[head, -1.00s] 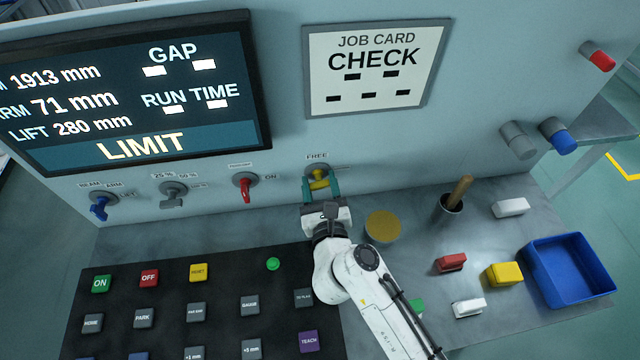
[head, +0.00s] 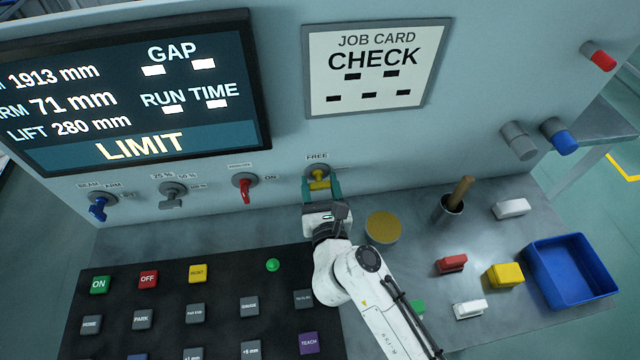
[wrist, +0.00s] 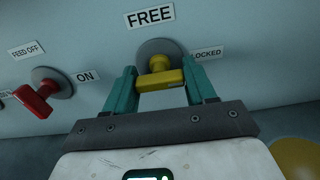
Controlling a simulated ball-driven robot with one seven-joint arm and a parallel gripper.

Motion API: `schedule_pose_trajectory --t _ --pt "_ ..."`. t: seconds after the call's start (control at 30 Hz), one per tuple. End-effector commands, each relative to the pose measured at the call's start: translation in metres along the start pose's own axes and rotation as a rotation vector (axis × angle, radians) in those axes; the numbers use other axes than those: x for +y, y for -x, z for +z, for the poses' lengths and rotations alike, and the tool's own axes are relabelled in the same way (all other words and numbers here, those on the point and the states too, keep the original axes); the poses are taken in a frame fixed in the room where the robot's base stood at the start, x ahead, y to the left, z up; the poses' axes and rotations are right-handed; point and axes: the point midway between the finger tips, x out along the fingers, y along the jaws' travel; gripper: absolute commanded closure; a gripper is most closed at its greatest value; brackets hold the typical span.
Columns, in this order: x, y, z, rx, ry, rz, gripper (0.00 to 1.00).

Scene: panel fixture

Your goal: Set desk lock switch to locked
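The lock switch (wrist: 160,79) is a yellow handle on a round grey base on the panel. A FREE label (wrist: 151,17) is above it, and a LOCKED label (wrist: 208,53) is at its right, partly covered. The handle sticks out toward the wrist camera with its crossbar roughly level. In the head view the switch (head: 319,185) is below the FREE label. My gripper (wrist: 161,82) has one teal finger on each side of the yellow crossbar. The bar spans the gap and appears to touch both fingers. In the head view my gripper (head: 321,188) partly covers the switch.
A red switch (head: 244,190), a grey switch (head: 173,195) and a blue switch (head: 98,208) stand to the left. A black button board (head: 225,335) is below. A wooden-handled tool in a cup (head: 449,208), small blocks and a blue tray (head: 535,285) are at right.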

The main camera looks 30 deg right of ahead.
Motion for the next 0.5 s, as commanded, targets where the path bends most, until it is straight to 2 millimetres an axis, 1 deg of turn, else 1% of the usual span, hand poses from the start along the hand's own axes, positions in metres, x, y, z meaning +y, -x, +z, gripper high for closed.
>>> schedule_pose_trajectory --t 0.03,0.2,0.4,0.5 --pt "0.0001 0.0 0.0 0.0 0.001 0.0 0.39" --pt "0.0001 -0.0003 0.0008 -0.002 0.002 0.0 0.23" --pt "0.0 -0.0004 0.0013 -0.003 0.003 0.0 0.23" --pt "0.0001 0.0029 0.0004 -0.002 0.003 0.001 0.23"
